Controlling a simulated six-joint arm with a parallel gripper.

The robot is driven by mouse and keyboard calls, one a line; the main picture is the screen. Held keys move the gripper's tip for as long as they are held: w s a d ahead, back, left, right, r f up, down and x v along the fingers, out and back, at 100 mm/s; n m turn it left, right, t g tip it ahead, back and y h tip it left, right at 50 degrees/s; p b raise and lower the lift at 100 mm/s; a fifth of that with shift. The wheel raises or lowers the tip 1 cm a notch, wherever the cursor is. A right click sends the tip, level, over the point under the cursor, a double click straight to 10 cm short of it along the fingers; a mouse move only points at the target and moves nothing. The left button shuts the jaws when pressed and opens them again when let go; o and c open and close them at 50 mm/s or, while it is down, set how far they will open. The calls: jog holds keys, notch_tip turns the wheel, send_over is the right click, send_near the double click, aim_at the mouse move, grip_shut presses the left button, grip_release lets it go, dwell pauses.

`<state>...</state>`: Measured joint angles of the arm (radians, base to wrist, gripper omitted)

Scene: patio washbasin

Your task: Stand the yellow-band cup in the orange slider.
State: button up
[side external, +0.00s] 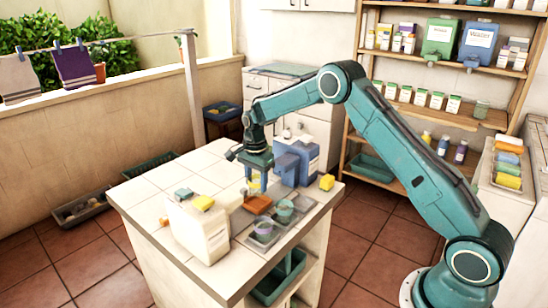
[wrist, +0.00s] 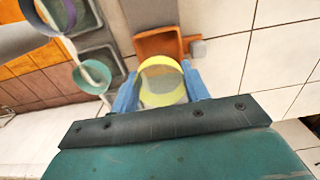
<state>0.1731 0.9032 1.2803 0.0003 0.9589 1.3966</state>
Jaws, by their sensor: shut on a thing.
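My gripper (wrist: 160,92) is shut on the yellow-band cup (wrist: 161,64), its blue fingers on either side of it. In the wrist view I look into the cup's open mouth, with the yellow band around the rim. The orange slider (wrist: 144,42) lies just beyond the cup, which covers part of it. In the side view my gripper (side external: 257,182) is over the worktop, close above and behind the orange slider (side external: 258,204). The held cup is hard to make out there. I cannot tell the exact gap between cup and slider.
A teal-band cup (side external: 285,207) and a purple-band cup (side external: 263,228) stand in grey holders right beside the slider. A large cream container (side external: 200,232) stands at the front left, and a blue dispenser (side external: 286,168) behind. Sponges and small blocks lie around. Tiles at the left back are clear.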

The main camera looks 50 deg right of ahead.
aim_at(257, 192)
jog(key=shift+f, duration=2.1)
jog(key=o, duration=0.7)
jog(key=shift+f, duration=0.1)
jog(key=shift+r, duration=6.15)
jog(key=shift+r, duration=0.1)
